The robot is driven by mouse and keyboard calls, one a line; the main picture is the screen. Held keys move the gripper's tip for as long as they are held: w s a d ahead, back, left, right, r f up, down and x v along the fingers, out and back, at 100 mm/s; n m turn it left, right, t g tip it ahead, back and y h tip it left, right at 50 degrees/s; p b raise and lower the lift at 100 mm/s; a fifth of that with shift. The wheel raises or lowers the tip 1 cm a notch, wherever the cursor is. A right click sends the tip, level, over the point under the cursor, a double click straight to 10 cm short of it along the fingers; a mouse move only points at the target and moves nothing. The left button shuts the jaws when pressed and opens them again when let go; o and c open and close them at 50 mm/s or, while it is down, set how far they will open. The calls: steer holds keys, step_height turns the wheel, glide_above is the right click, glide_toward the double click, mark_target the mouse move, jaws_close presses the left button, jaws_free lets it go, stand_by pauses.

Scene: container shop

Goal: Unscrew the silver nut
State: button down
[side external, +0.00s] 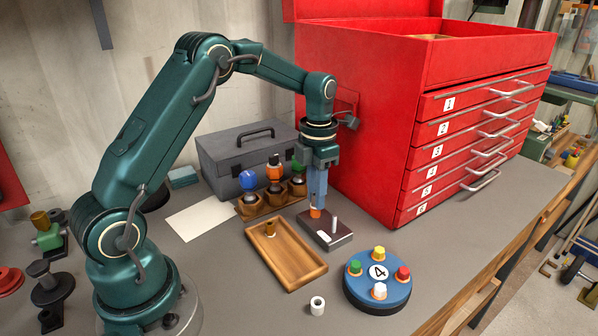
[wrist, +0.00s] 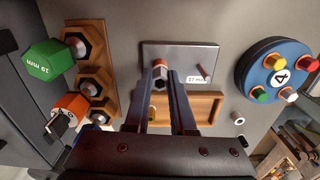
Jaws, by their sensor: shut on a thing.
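The metal block (side external: 327,238) marked 17 mm stands on the bench behind the wooden tray; it also shows in the wrist view (wrist: 150,51). A pale pin (side external: 334,226) stands up from it. My gripper (side external: 315,211) points straight down over the block's left part, with its jaws shut on a small hexagonal nut. The nut (wrist: 160,65) looks silvery on its face in the wrist view. An orange-coloured part (side external: 315,213) shows at the fingertips in the side view. The fingers partly hide the nut, and I cannot tell whether it is still on a thread.
The wooden tray (side external: 311,272) holds a small brass-coloured piece (side external: 270,229). A wooden rack (side external: 252,212) carries large coloured-top hex tools. A blue disc (side external: 372,298) with coloured knobs and a white ring (side external: 317,306) lie in front. A red drawer chest (side external: 385,130) stands close behind.

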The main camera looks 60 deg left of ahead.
steer(key=shift+n, duration=0.3)
steer(key=c, duration=0.7)
jaws_free()
steer(key=shift+c, duration=1.1)
